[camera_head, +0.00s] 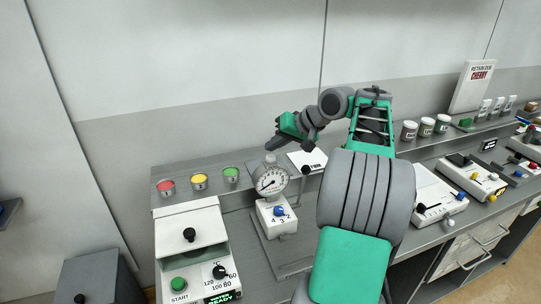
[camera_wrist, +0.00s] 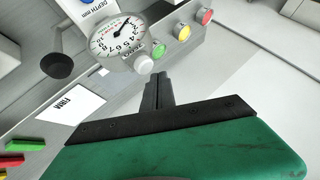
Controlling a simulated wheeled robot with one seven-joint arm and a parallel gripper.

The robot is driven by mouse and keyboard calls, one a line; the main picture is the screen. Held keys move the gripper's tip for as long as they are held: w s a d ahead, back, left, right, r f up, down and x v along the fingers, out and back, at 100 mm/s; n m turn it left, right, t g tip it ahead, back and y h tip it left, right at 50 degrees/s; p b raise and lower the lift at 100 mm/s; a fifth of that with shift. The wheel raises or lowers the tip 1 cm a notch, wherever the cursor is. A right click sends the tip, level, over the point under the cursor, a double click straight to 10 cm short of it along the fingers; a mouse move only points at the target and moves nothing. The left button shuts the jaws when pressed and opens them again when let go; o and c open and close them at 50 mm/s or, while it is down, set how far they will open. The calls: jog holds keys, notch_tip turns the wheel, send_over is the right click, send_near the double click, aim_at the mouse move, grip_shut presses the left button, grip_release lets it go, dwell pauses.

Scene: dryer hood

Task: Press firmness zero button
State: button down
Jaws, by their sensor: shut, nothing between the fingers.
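The firmness gauge (camera_head: 271,181) is a round white dial with a needle, on a white base with a blue knob (camera_head: 279,211). The dial also shows in the wrist view (camera_wrist: 115,36). A small pale round button (camera_wrist: 143,64) sticks out from the dial's rim, with small lettering beside it that I cannot read surely. The button also shows at the top of the dial in the head view (camera_head: 270,159). My gripper (camera_head: 272,145) is shut and empty, above the dial. In the wrist view its fingertips (camera_wrist: 159,76) appear close to the button; I cannot tell whether they touch.
A white card marked FIRM (camera_wrist: 72,105) lies beside the gauge. A white box with a START button (camera_head: 178,284) is at front left. More devices and jars fill the right bench.

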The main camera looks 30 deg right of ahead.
aim_at(274, 157)
jog(key=shift+r+p, duration=2.65)
jog(key=shift+p, duration=0.1)
jog(key=shift+f, duration=0.15)
